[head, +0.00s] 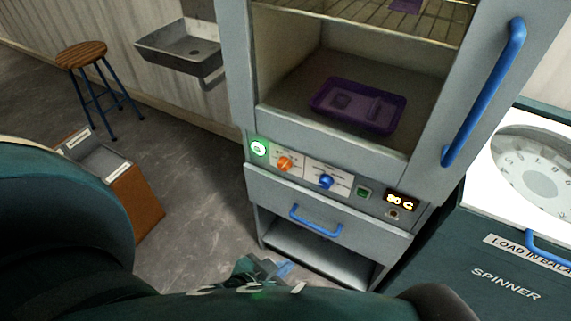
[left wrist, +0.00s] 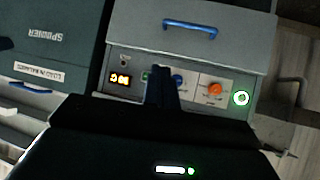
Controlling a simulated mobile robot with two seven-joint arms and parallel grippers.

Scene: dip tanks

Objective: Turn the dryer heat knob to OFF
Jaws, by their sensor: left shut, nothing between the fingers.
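The dryer's control panel (head: 310,176) carries an orange knob (head: 284,164) and a blue knob (head: 326,181). Their printed labels are too small to read, so I cannot tell from them which is heat. The left wrist view shows the panel upside down, with the orange knob (left wrist: 215,88) and the blue knob (left wrist: 177,82). My left gripper (head: 284,267) is low in front of the dryer, below the panel in the picture. In the left wrist view its shut, empty fingers (left wrist: 160,72) overlap the panel beside the blue knob. Contact cannot be seen. My right gripper is not in view.
A lit display (head: 401,201), green switch (head: 364,193) and green-lit round indicator (head: 258,149) share the panel. A drawer with a blue handle (head: 315,220) is below. A purple tray (head: 358,106) sits inside the dryer. The spinner (head: 500,260) stands right.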

